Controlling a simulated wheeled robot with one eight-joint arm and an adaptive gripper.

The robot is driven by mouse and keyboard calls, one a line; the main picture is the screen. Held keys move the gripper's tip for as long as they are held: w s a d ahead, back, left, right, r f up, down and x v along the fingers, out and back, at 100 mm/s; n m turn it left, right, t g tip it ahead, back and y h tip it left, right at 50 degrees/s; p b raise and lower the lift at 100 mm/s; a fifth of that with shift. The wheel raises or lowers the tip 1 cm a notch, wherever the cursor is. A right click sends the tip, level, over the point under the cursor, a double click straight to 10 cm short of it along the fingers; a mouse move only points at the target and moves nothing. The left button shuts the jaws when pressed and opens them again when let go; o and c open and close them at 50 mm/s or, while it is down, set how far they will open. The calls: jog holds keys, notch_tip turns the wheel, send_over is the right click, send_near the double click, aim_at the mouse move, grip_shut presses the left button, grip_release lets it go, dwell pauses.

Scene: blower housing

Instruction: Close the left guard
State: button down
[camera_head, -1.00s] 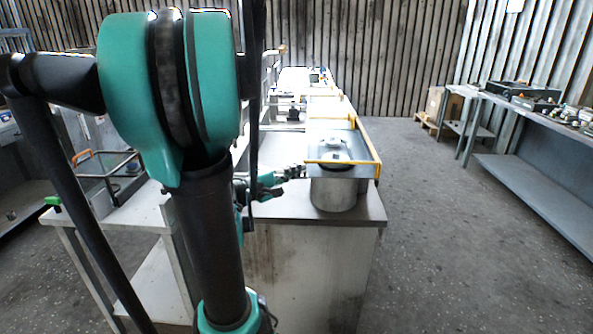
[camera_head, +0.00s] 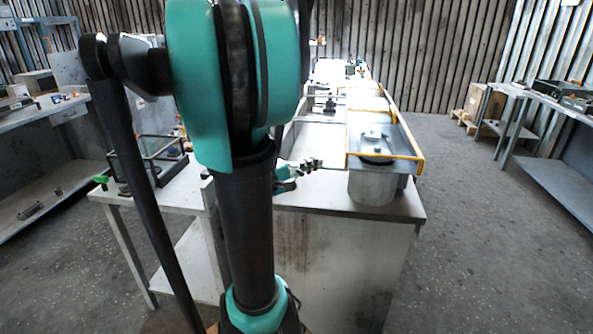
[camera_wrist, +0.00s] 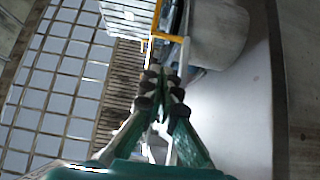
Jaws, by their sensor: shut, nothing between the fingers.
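The blower housing is a grey metal drum (camera_head: 372,186) at the near right end of the bench, with a round hub (camera_head: 374,142) on top. Yellow-edged clear guard panels surround its top; a yellow bar (camera_head: 386,156) runs across the front and another (camera_head: 408,135) along the right. My gripper (camera_head: 318,163) is shut and empty, left of that edge with a visible gap. In the wrist view my fingertips (camera_wrist: 163,82) point toward a yellow bar (camera_wrist: 168,38) beside the drum (camera_wrist: 218,35). The guard's exact angle is unclear.
The bench top (camera_head: 335,196) is clear left of the drum. Bench items (camera_head: 325,103) stand farther back. A low white table (camera_head: 165,193) with a glass-sided box (camera_head: 150,157) is at left. Shelving with tools stands at right (camera_head: 560,110); open floor (camera_head: 470,230) lies between.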

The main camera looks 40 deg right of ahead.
jog(key=shift+w+a, duration=0.15)
jog(key=shift+a, duration=1.35)
jog(key=shift+w+a, duration=0.1)
jog(key=shift+a, duration=1.35)
jog(key=w+a+f+t+y, duration=0.1)
jog(key=a+f+y, duration=0.15)
jog(key=f, duration=0.25)
jog(key=w+a+f+t+y, duration=0.1)
jog(key=a+f+t+y, duration=0.15)
jog(key=f, duration=0.35)
jog(key=w+a+f+t+y, duration=0.1)
jog(key=a+f+y, duration=0.4)
jog(key=a, duration=0.7)
jog(key=w+a+f+n+t+y, duration=0.1)
jog(key=a+f+y, duration=0.5)
jog(key=a, duration=0.6)
jog(key=shift+w+y, duration=0.15)
jog(key=shift+y, duration=0.85)
jog(key=shift+d, duration=0.1)
